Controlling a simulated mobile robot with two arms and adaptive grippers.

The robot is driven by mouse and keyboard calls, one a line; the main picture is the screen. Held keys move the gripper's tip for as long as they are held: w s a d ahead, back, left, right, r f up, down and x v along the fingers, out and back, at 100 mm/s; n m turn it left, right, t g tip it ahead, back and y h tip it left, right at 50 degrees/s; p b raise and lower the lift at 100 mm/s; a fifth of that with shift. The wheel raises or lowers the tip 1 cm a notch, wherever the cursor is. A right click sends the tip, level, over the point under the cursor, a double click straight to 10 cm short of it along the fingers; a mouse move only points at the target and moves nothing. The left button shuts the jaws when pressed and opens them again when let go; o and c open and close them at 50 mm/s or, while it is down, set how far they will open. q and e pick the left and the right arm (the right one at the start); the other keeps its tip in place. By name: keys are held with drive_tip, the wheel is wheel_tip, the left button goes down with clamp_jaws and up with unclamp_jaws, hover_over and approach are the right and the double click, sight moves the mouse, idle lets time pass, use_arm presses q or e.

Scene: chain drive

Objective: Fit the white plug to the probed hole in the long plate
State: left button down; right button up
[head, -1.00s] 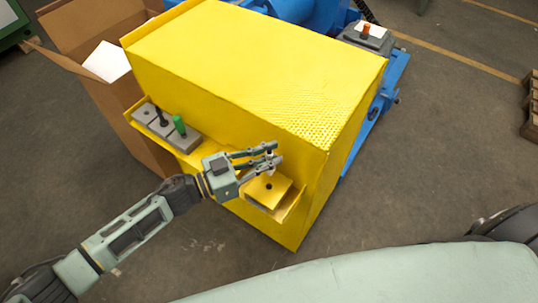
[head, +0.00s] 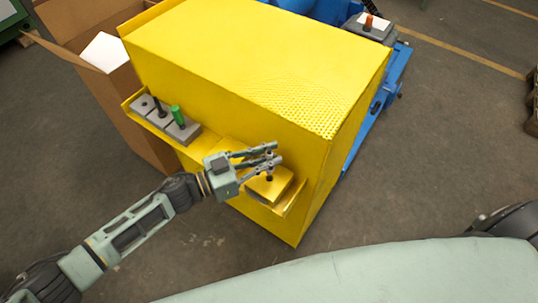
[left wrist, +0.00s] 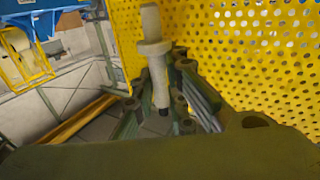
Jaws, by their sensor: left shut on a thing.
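My left gripper (head: 272,155) is over the yellow plate (head: 264,190) at the right end of the yellow box's side ledge. It is shut on the white plug (left wrist: 153,60). In the left wrist view the plug is a pale stepped pin with a collar and a dark lower tip, standing between the fingers. In the head view the fingers mostly hide it. A dark spot on the plate lies just below the fingertips; I cannot tell whether the plug touches it. Which plate is the long one is not clear. My right gripper is out of view.
Grey blocks (head: 164,119) stand at the ledge's left end with a black pin and a green pin (head: 178,115). The large yellow box (head: 240,60) rises behind the ledge. An open cardboard box (head: 75,40) stands at the left.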

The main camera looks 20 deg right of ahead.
sight(268, 173)
use_arm(q)
drive_tip(key=shift+f+b, duration=0.4)
drive_tip(key=shift+f, duration=0.4)
drive_tip(key=shift+p, duration=0.45)
idle(1.0)
drive_tip(key=shift+f+b, duration=1.6)
drive_tip(key=shift+f, duration=0.4)
drive_tip(key=c, duration=1.7)
unclamp_jaws()
drive_tip(key=shift+a+f, duration=0.1)
drive_tip(key=a, duration=0.4)
drive_tip(key=s+a, duration=0.1)
drive_tip(key=a, duration=0.6)
drive_tip(key=shift+s+a, duration=0.3)
drive_tip(key=shift+a, duration=0.05)
